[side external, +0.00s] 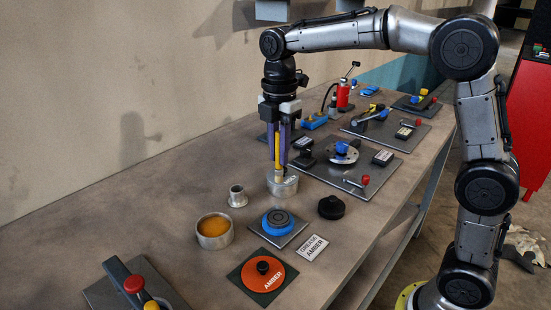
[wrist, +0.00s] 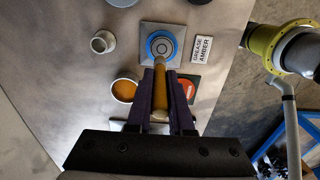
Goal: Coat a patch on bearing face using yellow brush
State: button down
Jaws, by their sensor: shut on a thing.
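My gripper (side external: 277,150) is shut on the yellow brush (side external: 277,152), which hangs upright with its tip down between two purple fingers. In the wrist view, the brush (wrist: 159,100) has its tip overlapping the near edge of the blue bearing (wrist: 153,42). The bearing (side external: 267,226) has a blue ring and a grey round face and sits on a square plate. The brush appears above the bearing, apart from it. In the side view the tip overlaps a labelled silver cup (side external: 284,190). No coated patch can be made out on the face.
An open tin of amber grease (side external: 214,228) stands left of the bearing, near a flanged metal piece (side external: 237,197). A "GREASE AMBER" card (side external: 312,248), an orange "AMBER" disc (side external: 262,279) and a black cap (side external: 331,207) lie around it. Fixtures (side external: 345,175) crowd the far bench.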

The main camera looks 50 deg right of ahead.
jog(key=shift+r, duration=0.1)
jog(key=w+a+f, duration=0.4)
jog(key=w+a, duration=0.5)
jog(key=a, duration=0.4)
jog(key=shift+s+a+f, duration=0.1)
jog(key=shift+s+f, duration=0.05)
jog(key=shift+f, duration=1.3)
jog(key=shift+s+a+f, duration=0.1)
jog(key=shift+f, duration=1.3)
jog(key=shift+d+f, duration=0.1)
jog(key=shift+f, duration=0.55)
jog(key=shift+r, duration=0.1)
notch_tip(320, 180, up, 7)
dwell(0.4)
